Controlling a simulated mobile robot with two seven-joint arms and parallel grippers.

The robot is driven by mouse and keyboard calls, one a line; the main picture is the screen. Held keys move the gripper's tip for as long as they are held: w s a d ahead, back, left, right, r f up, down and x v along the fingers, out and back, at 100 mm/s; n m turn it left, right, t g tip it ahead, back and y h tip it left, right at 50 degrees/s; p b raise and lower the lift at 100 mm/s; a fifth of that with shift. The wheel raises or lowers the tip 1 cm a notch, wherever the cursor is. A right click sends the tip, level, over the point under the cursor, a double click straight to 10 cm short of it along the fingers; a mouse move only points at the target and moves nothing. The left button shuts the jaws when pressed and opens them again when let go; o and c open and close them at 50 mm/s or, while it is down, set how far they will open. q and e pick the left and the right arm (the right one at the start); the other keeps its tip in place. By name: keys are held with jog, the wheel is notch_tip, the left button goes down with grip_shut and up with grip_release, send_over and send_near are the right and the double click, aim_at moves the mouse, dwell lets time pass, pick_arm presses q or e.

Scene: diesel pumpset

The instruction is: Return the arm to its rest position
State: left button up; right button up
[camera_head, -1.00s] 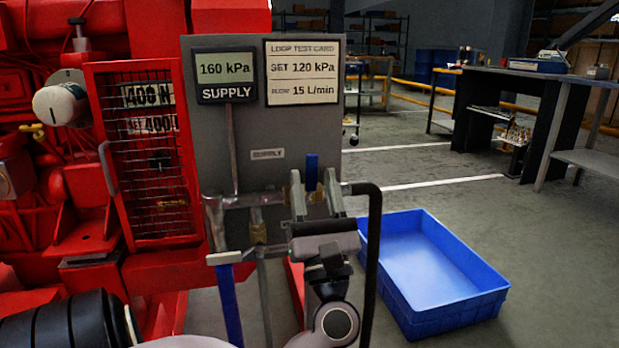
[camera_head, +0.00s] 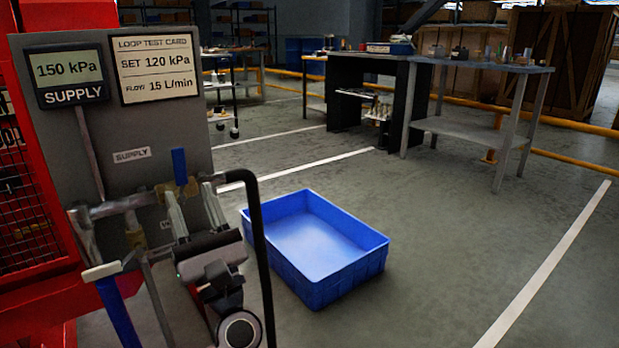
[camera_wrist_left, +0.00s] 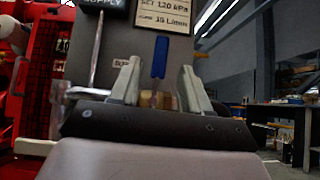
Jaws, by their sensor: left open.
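My left gripper (camera_head: 189,193) is open, with its two pale fingers apart and nothing between them that I can see it holding. It is in front of the grey panel, just below and in front of the upright blue valve handle (camera_head: 179,164). In the left wrist view, the open left gripper (camera_wrist_left: 159,72) has the blue handle (camera_wrist_left: 160,57) showing between its fingertips, beyond them. Whether the fingers touch the valve is hard to tell, but they look apart from it. My right gripper is not in view.
The grey panel (camera_head: 140,120) carries a supply display (camera_head: 68,75) reading 150 kPa and a test card (camera_head: 153,63). A black curved pipe (camera_head: 258,240) runs close right of my gripper. An empty blue crate (camera_head: 320,250) lies on the floor. Open floor extends right, with benches (camera_head: 480,66) behind.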

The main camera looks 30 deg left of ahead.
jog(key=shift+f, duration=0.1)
